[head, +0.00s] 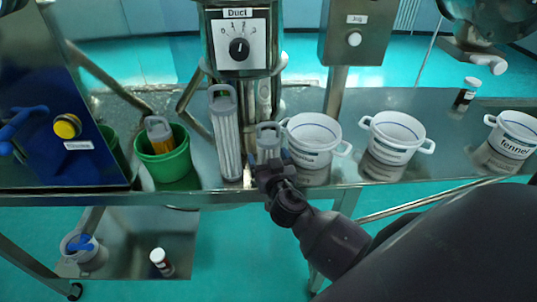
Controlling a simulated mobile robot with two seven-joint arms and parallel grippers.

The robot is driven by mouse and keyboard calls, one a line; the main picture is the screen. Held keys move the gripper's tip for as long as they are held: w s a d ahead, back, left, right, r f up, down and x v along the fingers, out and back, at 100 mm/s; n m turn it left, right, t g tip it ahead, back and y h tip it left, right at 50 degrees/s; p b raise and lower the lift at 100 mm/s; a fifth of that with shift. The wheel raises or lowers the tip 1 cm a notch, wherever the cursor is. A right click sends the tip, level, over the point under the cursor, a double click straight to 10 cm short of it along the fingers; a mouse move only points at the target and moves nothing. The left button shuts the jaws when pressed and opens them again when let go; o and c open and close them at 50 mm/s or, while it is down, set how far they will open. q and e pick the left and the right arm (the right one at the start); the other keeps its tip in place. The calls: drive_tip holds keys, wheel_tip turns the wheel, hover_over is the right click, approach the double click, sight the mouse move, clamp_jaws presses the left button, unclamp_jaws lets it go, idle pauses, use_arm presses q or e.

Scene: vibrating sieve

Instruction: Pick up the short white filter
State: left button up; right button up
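The short white filter (268,139) stands upright on the steel table, with a grey handle on top. Its lower part is hidden behind my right gripper. My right gripper (270,163) is at the table's front edge, right in front of this filter in the picture. I cannot tell whether its fingers touch the filter or are open or shut. A tall white filter (226,138) with a grey handle stands just to the left. My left gripper does not show.
A white two-handled pot (311,138) stands close to the right of the short filter, with more white pots (392,136) further right. A green bucket (164,160) stands at the left. A dial box (240,48) is behind. A lower shelf (135,245) holds a small bottle (161,262).

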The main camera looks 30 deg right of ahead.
drive_tip(key=c, duration=0.8)
drive_tip(key=shift+c, duration=0.2)
drive_tip(key=shift+r, duration=0.15)
